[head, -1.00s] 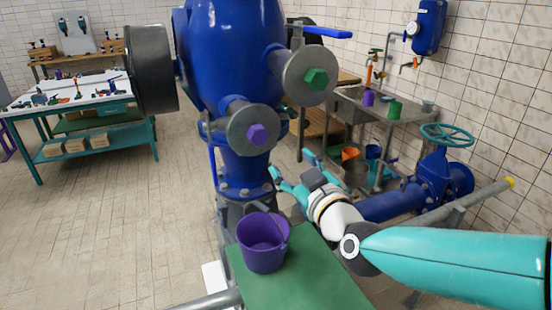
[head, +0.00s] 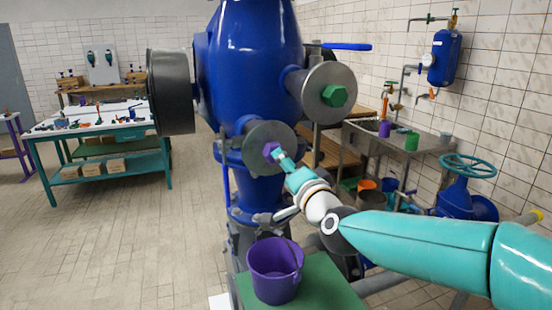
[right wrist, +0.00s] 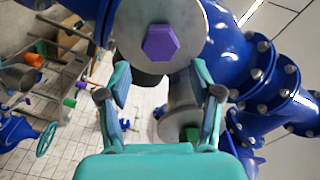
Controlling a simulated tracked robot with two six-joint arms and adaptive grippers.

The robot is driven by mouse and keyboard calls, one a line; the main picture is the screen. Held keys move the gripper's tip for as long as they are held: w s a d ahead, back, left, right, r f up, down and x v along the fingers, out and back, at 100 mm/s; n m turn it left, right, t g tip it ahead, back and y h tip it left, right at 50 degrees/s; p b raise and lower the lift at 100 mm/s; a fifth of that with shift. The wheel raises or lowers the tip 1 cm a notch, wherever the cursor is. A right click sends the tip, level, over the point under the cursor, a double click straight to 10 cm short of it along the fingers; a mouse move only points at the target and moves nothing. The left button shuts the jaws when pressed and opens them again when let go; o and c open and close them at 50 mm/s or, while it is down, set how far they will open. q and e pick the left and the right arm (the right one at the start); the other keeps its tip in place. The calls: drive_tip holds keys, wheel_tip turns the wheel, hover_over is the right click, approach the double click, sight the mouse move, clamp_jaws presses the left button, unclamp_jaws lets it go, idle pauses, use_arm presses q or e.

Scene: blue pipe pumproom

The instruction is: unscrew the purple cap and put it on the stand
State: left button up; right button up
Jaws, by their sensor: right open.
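The purple hexagonal cap (head: 270,150) sits at the centre of a grey round flange on the blue pipe body. My right gripper (head: 282,158) is at the cap in the head view and partly covers it. In the right wrist view the cap (right wrist: 160,42) lies ahead, roughly centred between the open fingers of the right gripper (right wrist: 161,82). The fingers are apart with nothing between them, and the cap appears beyond their tips. A green-topped stand (head: 325,288) is below, with a purple bucket (head: 274,272) on it. My left gripper is out of view.
A green hexagonal cap (head: 334,96) is on a second flange at upper right of the purple one. A blue-handled lever (head: 346,46) sticks out above. A metal sink bench (head: 440,146) and a teal handwheel (head: 474,168) stand to the right. A workbench (head: 95,125) is far left.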

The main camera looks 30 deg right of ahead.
sight(275, 163)
drive_tip(key=x, duration=0.8)
drive_tip(key=shift+w+d+f, duration=0.1)
drive_tip(key=shift+w, duration=0.15)
drive_tip(key=c, duration=1)
drive_tip(key=n+p, duration=0.2)
drive_tip(key=n, duration=0.4)
drive_tip(key=n+p, duration=0.2)
drive_tip(key=n, duration=0.5)
drive_tip(key=shift+s, duration=0.15)
drive_tip(key=n+p, duration=0.1)
drive_tip(key=n, duration=0.5)
drive_tip(key=shift+n+p, duration=0.3)
drive_tip(key=n, duration=0.4)
drive_tip(key=shift+n+p, duration=0.3)
drive_tip(key=shift+p, duration=0.1)
drive_tip(key=o, duration=1)
